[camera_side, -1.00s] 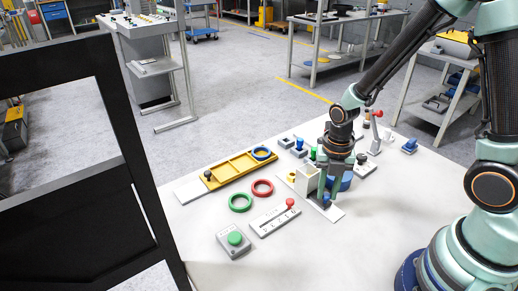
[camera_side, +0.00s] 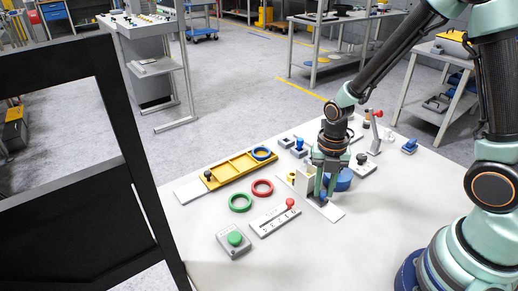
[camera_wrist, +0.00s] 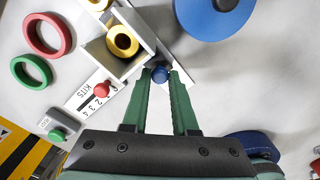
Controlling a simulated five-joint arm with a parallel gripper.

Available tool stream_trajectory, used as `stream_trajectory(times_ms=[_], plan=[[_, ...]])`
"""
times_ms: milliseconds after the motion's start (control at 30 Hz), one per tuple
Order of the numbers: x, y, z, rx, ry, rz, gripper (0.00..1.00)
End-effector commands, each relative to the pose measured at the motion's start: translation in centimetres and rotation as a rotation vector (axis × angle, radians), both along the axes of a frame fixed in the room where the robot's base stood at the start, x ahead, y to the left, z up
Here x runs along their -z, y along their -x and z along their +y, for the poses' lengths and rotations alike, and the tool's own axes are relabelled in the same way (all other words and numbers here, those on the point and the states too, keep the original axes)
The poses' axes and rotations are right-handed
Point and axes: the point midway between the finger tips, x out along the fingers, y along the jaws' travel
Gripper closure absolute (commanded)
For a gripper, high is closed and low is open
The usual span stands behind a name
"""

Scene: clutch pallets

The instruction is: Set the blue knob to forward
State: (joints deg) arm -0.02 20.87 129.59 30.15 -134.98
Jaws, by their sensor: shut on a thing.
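The blue knob (camera_wrist: 160,74) is small and round. In the wrist view it sits between the tips of my gripper's two green fingers, by the corner of a white box. In the side view my gripper (camera_side: 323,194) points down at a white plate (camera_side: 334,212) beside that box, and the fingers mostly cover the knob. My gripper also shows in the wrist view (camera_wrist: 161,80), shut on the knob. No direction marking by the knob is legible, so its setting cannot be told.
The white box (camera_wrist: 128,50) with a yellow ring (camera_wrist: 122,41) stands close to the fingers. A large blue disc (camera_side: 339,180) is close behind. A slider with a red knob (camera_side: 290,203), red ring (camera_side: 262,188) and green ring (camera_side: 240,202) lie left.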

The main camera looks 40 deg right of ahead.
Motion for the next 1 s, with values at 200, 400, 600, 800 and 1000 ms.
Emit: stream_trajectory(times_ms=[200,400,600,800,1000], plan=[[-0.1,-0.7,0.0,-0.001,0.0,-0.02,1.0],[-0.1,-0.6,0.0,-0.001,0.0,-0.018,0.44],[-0.1,-0.5,0.0,-0.001,0.0,-0.02,0.44],[-0.6,0.9,0.0,-0.001,-0.001,-0.021,0.44],[-3.9,0.9,0.0,0.0,0.0,-0.021,0.44]])
